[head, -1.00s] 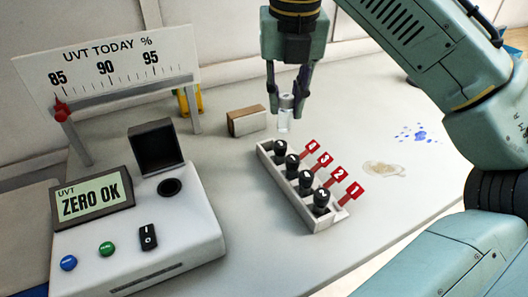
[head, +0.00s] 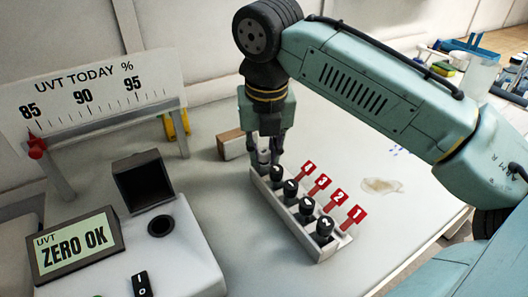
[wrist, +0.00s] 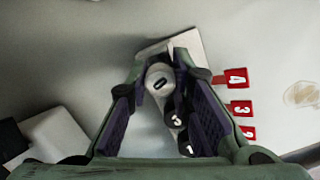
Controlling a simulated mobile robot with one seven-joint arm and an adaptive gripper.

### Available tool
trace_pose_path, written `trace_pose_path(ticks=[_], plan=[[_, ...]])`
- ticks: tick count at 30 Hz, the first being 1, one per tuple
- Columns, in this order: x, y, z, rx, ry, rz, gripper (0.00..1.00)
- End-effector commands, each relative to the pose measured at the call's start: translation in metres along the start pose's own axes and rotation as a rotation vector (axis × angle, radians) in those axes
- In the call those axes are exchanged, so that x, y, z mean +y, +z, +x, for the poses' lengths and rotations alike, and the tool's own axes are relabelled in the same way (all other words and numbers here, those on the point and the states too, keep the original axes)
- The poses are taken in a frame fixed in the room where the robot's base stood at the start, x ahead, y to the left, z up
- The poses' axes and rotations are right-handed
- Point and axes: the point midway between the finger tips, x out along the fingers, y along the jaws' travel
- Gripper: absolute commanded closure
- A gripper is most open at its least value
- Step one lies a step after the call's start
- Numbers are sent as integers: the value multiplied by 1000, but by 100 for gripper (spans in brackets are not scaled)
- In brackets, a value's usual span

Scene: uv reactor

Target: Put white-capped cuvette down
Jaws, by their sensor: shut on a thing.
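My gripper (head: 265,158) is shut on the white-capped cuvette (wrist: 158,78), whose cap is marked 0 in the wrist view. In the head view the cuvette (head: 263,160) is mostly hidden by the fingers, at the far end of the white rack (head: 318,250). Whether its base is seated in the rack cannot be told. Several black-capped cuvettes stand in the rack, the nearest (head: 324,229) by the red flag 1 (head: 355,215). In the wrist view the fingers lie on either side of the cuvette.
The reader (head: 165,265) stands at left with its lid (head: 143,180) up, its round well (head: 160,226) open and its screen (head: 75,243) showing ZERO OK. A brown block (head: 231,145) is just left of my gripper. Red flags line the rack's right side. The table right of them is mostly clear.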

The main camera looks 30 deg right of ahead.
Motion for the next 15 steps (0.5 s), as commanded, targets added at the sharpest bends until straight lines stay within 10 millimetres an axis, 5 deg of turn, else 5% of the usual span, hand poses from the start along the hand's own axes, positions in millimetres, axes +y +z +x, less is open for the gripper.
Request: trace_pose_path(ticks=[12,13,15], plan=[[0,-1,8,0,1,-2,100],[0,-1,7,0,0,-2,79],[0,-1,7,0,-1,-2,74]])
